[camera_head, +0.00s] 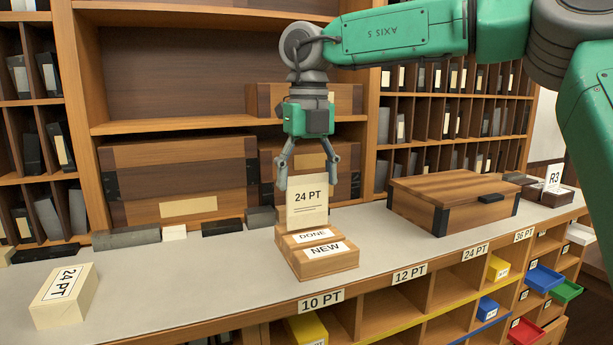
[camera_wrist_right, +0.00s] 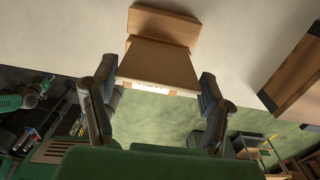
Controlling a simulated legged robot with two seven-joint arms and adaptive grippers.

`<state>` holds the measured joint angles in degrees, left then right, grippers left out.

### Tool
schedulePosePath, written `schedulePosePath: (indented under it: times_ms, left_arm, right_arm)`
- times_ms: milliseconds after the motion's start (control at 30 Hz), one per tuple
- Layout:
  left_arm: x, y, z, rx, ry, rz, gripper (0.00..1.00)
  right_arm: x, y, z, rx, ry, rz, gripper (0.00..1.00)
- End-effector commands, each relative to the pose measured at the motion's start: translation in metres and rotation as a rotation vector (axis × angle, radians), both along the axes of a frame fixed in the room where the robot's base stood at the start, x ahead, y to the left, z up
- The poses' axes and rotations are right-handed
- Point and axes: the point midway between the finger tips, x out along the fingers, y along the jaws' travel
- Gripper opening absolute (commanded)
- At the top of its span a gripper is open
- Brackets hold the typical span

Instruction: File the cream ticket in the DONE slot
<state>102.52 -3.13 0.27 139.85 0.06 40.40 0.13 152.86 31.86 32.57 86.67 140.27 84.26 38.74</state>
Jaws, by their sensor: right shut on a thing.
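The cream ticket (camera_head: 306,206), printed 24 PT, stands upright at the wooden block (camera_head: 325,262) labelled DONE (camera_head: 313,236) and NEW (camera_head: 324,249). It rises right behind the DONE label, and its lower edge is hidden there, so I cannot tell how deep it sits. My right gripper (camera_head: 308,185) points down from above, shut on the ticket's upper part, a finger at each side. In the right wrist view the gripper's fingers (camera_wrist_right: 158,85) flank a shaded tan shape, where ticket and block are hard to tell apart.
A cream 24 PT block (camera_head: 64,296) lies at the left of the grey counter (camera_head: 190,285). A wooden box (camera_head: 453,200) stands to the right, with an R3 card (camera_head: 553,178) beyond. Shelves and large cases (camera_head: 180,180) stand close behind; labelled cubbies run below the front edge.

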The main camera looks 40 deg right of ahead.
Motion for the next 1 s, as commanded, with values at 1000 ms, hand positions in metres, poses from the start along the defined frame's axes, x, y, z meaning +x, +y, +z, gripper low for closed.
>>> schedulePosePath:
  times_ms: [1000]
  left_arm:
    - [0.000,0.000,-0.008,0.000,0.000,0.000,0.00]
  right_arm:
    - [0.000,0.000,-0.021,0.000,0.000,0.000,0.50]
